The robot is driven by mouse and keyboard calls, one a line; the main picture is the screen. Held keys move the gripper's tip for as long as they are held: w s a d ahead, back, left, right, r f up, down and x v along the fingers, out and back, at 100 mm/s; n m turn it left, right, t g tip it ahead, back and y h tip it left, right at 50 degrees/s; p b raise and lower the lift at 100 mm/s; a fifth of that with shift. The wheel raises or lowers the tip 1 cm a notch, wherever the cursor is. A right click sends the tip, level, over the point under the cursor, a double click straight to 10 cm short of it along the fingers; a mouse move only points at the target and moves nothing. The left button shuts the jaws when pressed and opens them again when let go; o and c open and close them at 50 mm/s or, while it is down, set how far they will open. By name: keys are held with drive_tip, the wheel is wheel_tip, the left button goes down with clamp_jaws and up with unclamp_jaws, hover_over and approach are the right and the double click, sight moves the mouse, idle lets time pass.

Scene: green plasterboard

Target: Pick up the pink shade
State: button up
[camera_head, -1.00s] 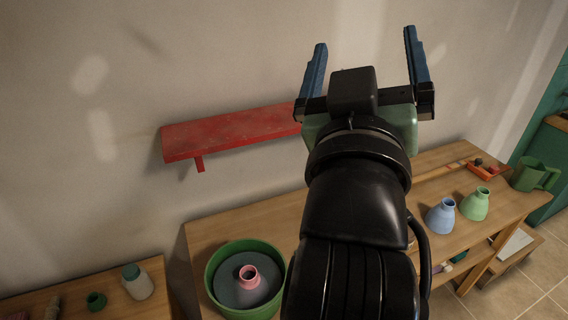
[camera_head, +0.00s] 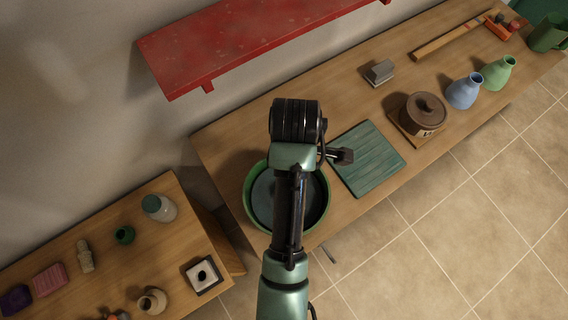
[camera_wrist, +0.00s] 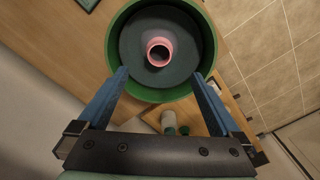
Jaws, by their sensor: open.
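The pink shade (camera_wrist: 159,64) shows in the wrist view as a pink ring with a dark opening. It stands in the middle of a round green tub (camera_wrist: 112,40) with a dark grey floor. In the head view my arm covers the shade, and the green tub (camera_head: 249,200) shows on both sides of the arm. My gripper (camera_wrist: 161,73) is open and empty, its two blue fingers pointing toward the tub. In the wrist view the fingertips lie over the tub's near rim, apart from the shade. In the head view the fingers are hidden.
A green board (camera_head: 367,158) lies right of the tub. A brown lidded pot (camera_head: 424,113), a blue vase (camera_head: 464,92) and a green vase (camera_head: 497,73) stand farther right. A red shelf (camera_head: 240,40) juts from the wall. A lower table (camera_head: 120,265) is at left.

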wheel_tip(320, 180, down, 6)
drive_tip(key=shift+f, duration=0.15)
drive_tip(key=shift+a+f+p, duration=0.15)
drive_tip(key=shift+f+p, duration=0.65)
drive_tip(key=shift+f, duration=1.9)
drive_tip(key=c, duration=1.6)
